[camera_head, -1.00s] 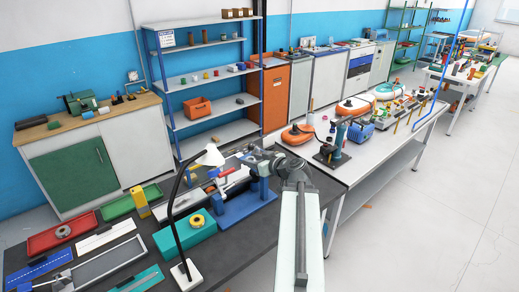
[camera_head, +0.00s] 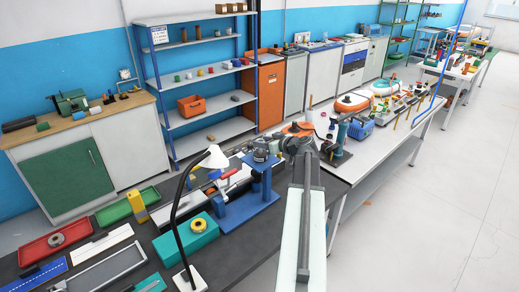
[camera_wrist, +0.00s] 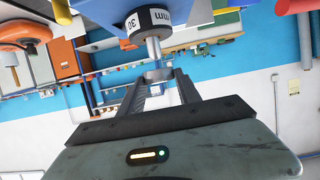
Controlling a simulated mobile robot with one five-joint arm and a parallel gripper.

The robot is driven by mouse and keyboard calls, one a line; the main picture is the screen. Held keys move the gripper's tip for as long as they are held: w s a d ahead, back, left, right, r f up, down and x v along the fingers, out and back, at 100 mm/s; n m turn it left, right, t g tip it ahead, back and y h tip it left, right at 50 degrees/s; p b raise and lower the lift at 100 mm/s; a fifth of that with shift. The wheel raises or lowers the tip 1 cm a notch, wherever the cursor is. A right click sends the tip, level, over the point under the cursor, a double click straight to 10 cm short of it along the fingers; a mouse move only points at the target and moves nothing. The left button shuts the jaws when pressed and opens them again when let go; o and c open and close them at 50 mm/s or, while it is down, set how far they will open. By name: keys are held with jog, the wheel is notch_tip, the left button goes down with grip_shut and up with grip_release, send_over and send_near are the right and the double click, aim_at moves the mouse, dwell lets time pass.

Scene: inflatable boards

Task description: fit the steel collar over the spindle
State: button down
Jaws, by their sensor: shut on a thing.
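The steel collar (camera_wrist: 157,76), a small silver ring, is held between the fingertips of my gripper (camera_wrist: 163,82) in the wrist view. The spindle (camera_wrist: 153,49) is a bright metal rod coming out of a dark drum (camera_wrist: 147,20) marked "30 mm". The spindle's free end is at the collar's near rim in the picture; I cannot tell whether it has entered the ring. In the head view a blue stand (camera_head: 252,212) is on the dark bench, just left of my arm. The collar cannot be made out there.
A lamp (camera_head: 214,157) with a thin black post stands left of the blue stand. A teal block with a yellow ring (camera_head: 199,226) lies beside it. Red (camera_head: 45,249) and green trays are further left. A white table (camera_head: 395,135) with tools is at right.

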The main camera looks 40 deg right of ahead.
aim_at(264, 155)
notch_tip(264, 155, down, 4)
jog(key=b, duration=0.3)
jog(key=shift+s+d+r+b, duration=0.1)
jog(key=shift+d+b, duration=0.05)
jog(key=shift+b, duration=0.2)
jog(key=shift+r, duration=0.15)
jog(key=shift+w+a, duration=0.2)
jog(key=shift+a, duration=0.05)
jog(key=c, duration=0.8)
grip_release()
jog(key=shift+c, duration=0.2)
